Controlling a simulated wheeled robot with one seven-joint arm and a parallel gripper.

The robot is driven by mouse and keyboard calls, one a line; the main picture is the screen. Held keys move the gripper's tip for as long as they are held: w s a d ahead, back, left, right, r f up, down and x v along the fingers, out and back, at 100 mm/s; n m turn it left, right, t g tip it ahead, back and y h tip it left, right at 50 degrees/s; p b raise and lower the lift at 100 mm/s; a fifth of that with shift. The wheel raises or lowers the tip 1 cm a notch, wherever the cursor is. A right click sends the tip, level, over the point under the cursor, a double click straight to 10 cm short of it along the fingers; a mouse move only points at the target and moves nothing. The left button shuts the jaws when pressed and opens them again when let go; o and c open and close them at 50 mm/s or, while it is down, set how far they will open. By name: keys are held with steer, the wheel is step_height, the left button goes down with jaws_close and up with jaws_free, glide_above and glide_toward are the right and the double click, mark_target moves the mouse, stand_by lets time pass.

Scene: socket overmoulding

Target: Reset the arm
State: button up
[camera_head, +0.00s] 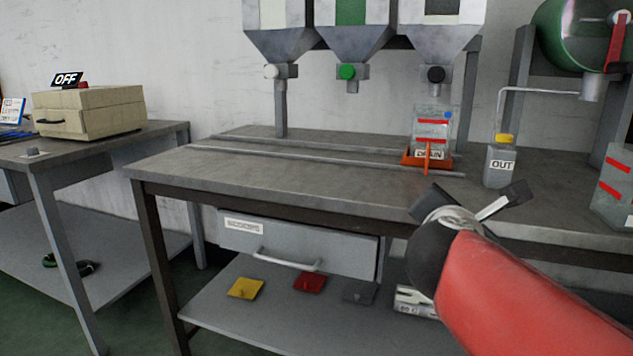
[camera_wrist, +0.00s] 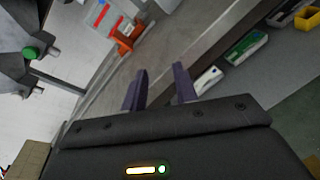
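My gripper (camera_wrist: 161,82) shows two dark fingers in the wrist view, spread apart with nothing between them. In the head view my red arm comes in from the lower right and its dark end is held in the air in front of the workbench (camera_head: 270,178). The gripper appears to touch nothing.
On the bench, a clear container with red bands (camera_head: 432,121) stands at the orange DRAIN stand (camera_head: 413,161). An OUT bottle (camera_head: 500,167) stands to its right. Hoppers (camera_head: 350,40) hang above. A closed drawer (camera_head: 285,245) is below. The bench's left half is clear.

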steer(key=s+f+m+g+y+p, duration=0.25)
steer(key=s+f+m+g, duration=0.35)
steer(key=s+f+m, duration=0.6)
steer(key=s+a+f+m+g+y+p, duration=0.2)
steer(key=s+a+f+m+y, duration=0.1)
steer(key=m, duration=0.9)
steer(key=s+a+y, duration=0.1)
steer(key=s+a, duration=0.1)
steer(key=shift+s+a+f+y+p, duration=0.15)
steer(key=shift+a+f+y+p, duration=0.2)
steer(key=shift+a+f, duration=0.05)
